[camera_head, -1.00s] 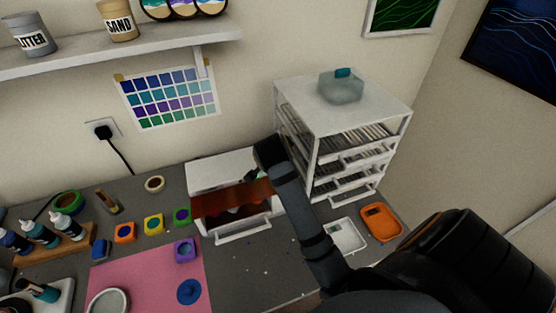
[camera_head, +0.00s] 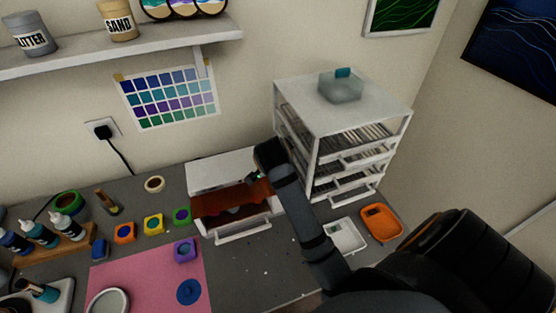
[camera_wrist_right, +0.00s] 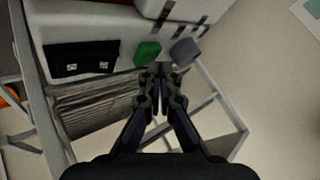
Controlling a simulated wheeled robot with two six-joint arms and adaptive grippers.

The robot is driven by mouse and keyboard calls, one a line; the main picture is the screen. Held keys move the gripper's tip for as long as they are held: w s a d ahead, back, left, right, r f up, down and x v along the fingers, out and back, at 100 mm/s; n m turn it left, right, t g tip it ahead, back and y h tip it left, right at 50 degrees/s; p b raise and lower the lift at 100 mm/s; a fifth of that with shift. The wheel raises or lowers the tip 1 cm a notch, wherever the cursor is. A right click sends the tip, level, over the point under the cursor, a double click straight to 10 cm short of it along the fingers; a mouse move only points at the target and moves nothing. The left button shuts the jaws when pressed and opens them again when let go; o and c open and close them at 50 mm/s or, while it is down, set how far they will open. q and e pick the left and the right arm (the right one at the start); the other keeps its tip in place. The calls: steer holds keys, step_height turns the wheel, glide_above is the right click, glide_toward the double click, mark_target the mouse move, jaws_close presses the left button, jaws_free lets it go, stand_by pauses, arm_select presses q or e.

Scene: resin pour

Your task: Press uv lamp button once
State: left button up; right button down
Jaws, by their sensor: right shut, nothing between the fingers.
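The UV lamp (camera_head: 222,170) is a white box with an orange-brown front shield (camera_head: 232,200), on the bench against the wall. My right arm reaches over its right end, with the right gripper (camera_head: 254,178) beside the lamp. In the right wrist view the lamp's white panel (camera_wrist_right: 105,30) carries a black display (camera_wrist_right: 82,60), a green button (camera_wrist_right: 147,53) and a grey knob (camera_wrist_right: 185,51). My right gripper is shut and empty, with its fingertips (camera_wrist_right: 161,72) just below the green button and knob; I cannot tell whether they touch. My left gripper is not in view.
A white drawer rack (camera_head: 345,110) with a clear tub (camera_head: 341,87) on top stands right of the lamp. Left are small colour pots (camera_head: 153,224), a pink mat (camera_head: 140,268) and bottles. White (camera_head: 346,237) and orange (camera_head: 381,222) trays lie right.

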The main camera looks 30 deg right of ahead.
steer(key=shift+f, duration=0.45)
stand_by(0.4)
steer(key=shift+r, duration=0.15)
steer(key=shift+r+p, duration=0.7)
steer(key=shift+p, duration=0.15)
step_height(320, 180, up, 5)
steer(key=p, duration=0.5)
steer(key=shift+r, duration=0.1)
stand_by(0.5)
